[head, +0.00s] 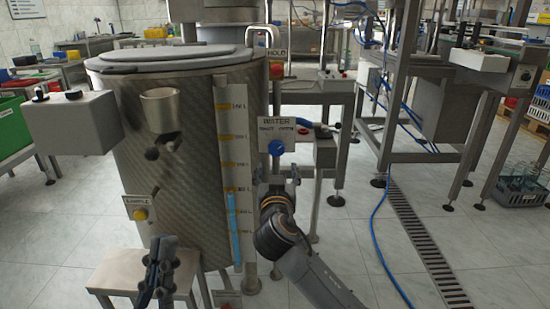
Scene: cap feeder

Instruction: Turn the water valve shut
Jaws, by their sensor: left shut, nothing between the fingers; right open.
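The blue round water valve knob (276,147) sits on a grey panel beside the steel tank, just under a WATER label (277,121) with small red print. My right gripper (278,172) is open just below the knob, its fingers pointing up, one toward each side. Nothing shows between its fingers, and I cannot tell whether they touch the panel. My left gripper (160,248) is shut and empty, in front of the small steel stool at lower left, well away from the valve.
The large tank (175,110) has a level scale with a blue column (234,230) in its lower part. A grey box (73,123) juts out left, and a yellow SAMPLE button (140,213) sits on the tank. A blue hose (376,235) and floor drain (425,240) lie right.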

